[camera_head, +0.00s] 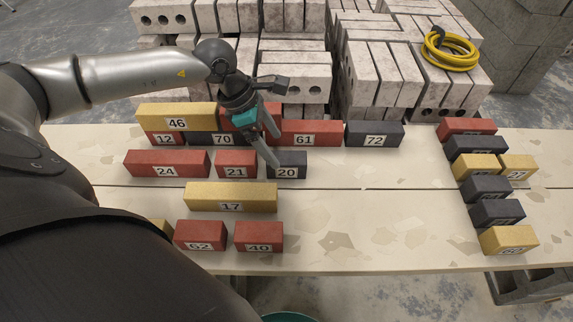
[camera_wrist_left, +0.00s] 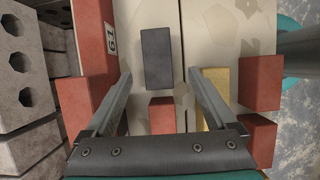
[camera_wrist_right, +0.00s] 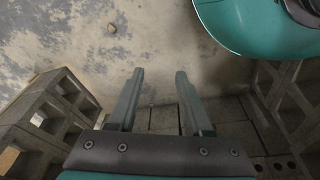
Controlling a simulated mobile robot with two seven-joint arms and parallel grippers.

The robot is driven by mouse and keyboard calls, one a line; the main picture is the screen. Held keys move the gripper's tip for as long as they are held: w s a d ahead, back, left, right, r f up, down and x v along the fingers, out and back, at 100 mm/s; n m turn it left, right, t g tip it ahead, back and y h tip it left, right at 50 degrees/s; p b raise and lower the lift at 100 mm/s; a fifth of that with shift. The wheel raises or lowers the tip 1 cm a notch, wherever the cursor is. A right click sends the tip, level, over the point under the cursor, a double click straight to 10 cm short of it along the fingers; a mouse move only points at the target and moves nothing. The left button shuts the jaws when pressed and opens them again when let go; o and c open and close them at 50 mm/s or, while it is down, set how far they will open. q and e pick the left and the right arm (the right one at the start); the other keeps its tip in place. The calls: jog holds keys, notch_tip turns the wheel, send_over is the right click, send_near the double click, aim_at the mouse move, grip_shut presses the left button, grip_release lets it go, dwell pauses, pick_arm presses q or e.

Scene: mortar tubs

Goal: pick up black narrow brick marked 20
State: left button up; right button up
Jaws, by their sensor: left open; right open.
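The black narrow brick marked 20 (camera_head: 290,160) lies on the light table at the right end of the middle row, just right of the red brick marked 21 (camera_head: 236,160). My left gripper (camera_head: 274,150) hangs above and beside it, open and empty, with a finger overlapping its left edge in the head view. In the left wrist view the black brick (camera_wrist_left: 157,58) shows between and beyond the spread fingertips (camera_wrist_left: 160,76). My right gripper (camera_wrist_right: 158,75) is open and empty over the floor and is out of the head view.
The red brick marked 61 (camera_head: 312,133) and the black brick marked 72 (camera_head: 374,134) lie behind. The yellow brick marked 17 (camera_head: 231,197) lies in front. Pale block stacks (camera_head: 380,75) stand behind the table. The table is clear right of brick 20, up to the right-hand bricks.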

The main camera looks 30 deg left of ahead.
aim_at(284, 158)
pick_arm(q)
jog(key=shift+b+x, duration=1.3)
jog(key=shift+x, duration=1.8)
jog(key=shift+w+d+f, duration=0.2)
jog(key=shift+w+f, duration=0.1)
jog(key=shift+f, duration=0.3)
pick_arm(e)
jog(key=w+r+t, duration=0.1)
jog(key=w+r, duration=0.2)
jog(key=r, duration=0.3)
jog(key=shift+a, duration=0.35)
pick_arm(q)
jog(key=shift+c, duration=0.2)
pick_arm(e)
jog(key=shift+w, duration=0.1)
pick_arm(q)
grip_shut()
jog(key=shift+r, duration=0.1)
